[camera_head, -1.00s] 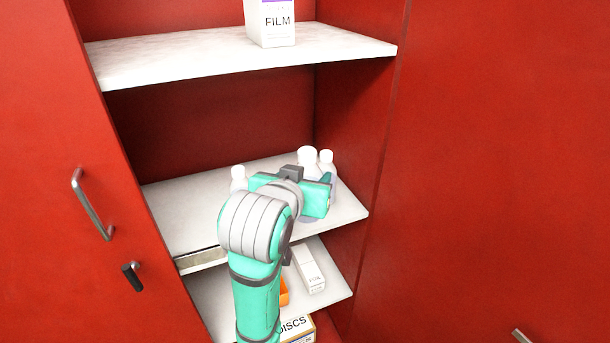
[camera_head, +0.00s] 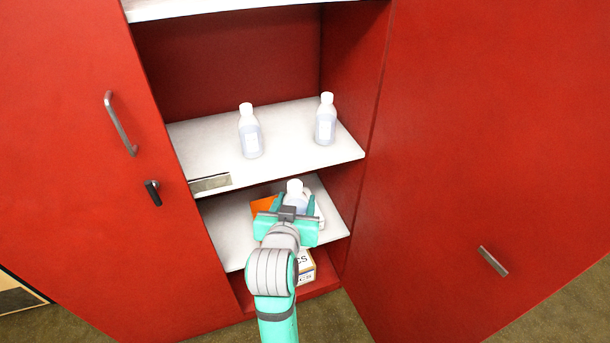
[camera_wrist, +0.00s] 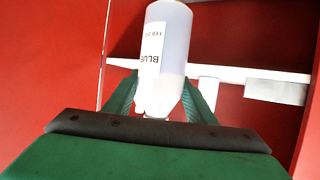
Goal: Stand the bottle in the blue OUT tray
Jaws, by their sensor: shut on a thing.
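My gripper (camera_head: 295,209) is shut on a translucent white bottle (camera_head: 296,191) with a white cap. The bottle is held roughly upright in front of the cabinet, at about the height of the lower shelf. In the wrist view the bottle (camera_wrist: 168,55) sits between the green fingers, and its label reads "BLUE" with smaller text below. Its lower part in the head view is hidden behind my gripper. No blue OUT tray is in view.
Two similar bottles stand on the middle shelf, one at the centre (camera_head: 250,132) and one at the right (camera_head: 325,121). The lower shelf (camera_head: 228,232) holds an orange item (camera_head: 262,205) and a white box. A carton (camera_head: 306,267) lies below. Red doors flank the cabinet.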

